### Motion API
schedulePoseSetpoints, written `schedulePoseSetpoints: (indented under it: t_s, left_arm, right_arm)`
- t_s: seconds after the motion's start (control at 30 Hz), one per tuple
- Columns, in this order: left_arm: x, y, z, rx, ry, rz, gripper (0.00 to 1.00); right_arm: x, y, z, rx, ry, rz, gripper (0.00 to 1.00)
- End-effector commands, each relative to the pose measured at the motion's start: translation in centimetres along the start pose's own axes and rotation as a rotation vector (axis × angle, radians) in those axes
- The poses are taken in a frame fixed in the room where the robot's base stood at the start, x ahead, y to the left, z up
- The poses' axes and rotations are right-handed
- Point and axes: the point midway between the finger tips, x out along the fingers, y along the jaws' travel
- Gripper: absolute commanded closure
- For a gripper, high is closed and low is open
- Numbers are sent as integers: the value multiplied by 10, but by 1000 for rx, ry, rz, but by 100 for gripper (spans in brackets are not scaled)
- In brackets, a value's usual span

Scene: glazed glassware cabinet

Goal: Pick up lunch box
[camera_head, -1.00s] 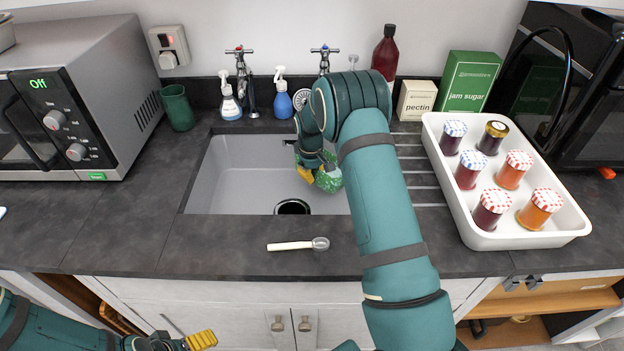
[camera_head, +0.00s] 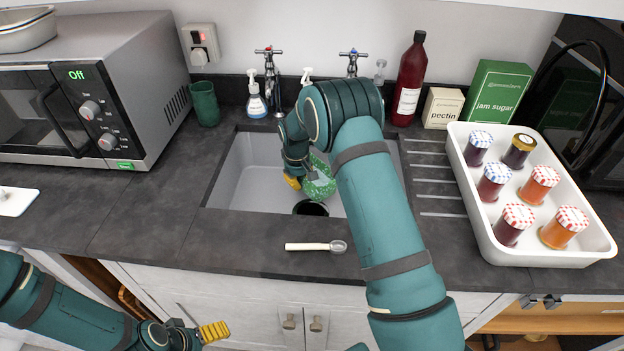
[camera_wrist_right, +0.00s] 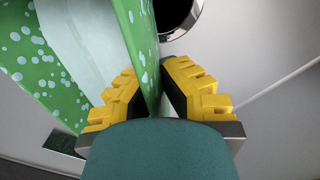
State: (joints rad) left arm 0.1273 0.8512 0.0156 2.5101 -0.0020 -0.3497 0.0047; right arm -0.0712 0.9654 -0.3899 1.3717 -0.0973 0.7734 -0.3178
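The lunch box (camera_head: 320,180) is green with white spots. It is tilted in the sink (camera_head: 236,178), beside the drain, and partly hidden behind my right arm. My right gripper (camera_head: 292,182) is at its left side in the head view. In the right wrist view, a thin spotted wall of the lunch box (camera_wrist_right: 142,40) passes between the yellow fingers of my right gripper (camera_wrist_right: 153,72), which look closed on it. Whether the box touches the sink floor is unclear. My left gripper (camera_head: 214,331) is in front of the counter, away from the box; its finger gap is not visible.
A spoon-like scoop (camera_head: 316,247) lies on the counter before the sink. A white tray (camera_head: 480,230) of several jars stands right. A microwave (camera_head: 120,85) and green cup (camera_head: 204,103) stand left. Taps (camera_head: 268,75), bottles (camera_head: 409,80) and boxes (camera_head: 497,92) line the back.

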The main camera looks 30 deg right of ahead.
Motion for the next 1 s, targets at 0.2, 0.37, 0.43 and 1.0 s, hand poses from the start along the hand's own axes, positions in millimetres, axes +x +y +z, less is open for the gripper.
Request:
schedulePoseSetpoints:
  t_s: [0.2, 0.37, 0.43, 1.0]
  left_arm:
    - [-2, 1, 0, 0, -1, 0, 15]
    - [-4, 1, 0, 0, -2, 0, 15]
    - [-4, 2, 0, 0, -2, 0, 15]
    - [-6, 2, 1, 0, -3, 0, 15]
  right_arm:
    - [-2, -26, -15, -2, 1, 0, 100]
    - [-2, -43, -23, -2, 0, 0, 100]
    - [-3, -49, -27, -2, 1, 0, 100]
    - [-3, -79, -42, 0, 0, 0, 100]
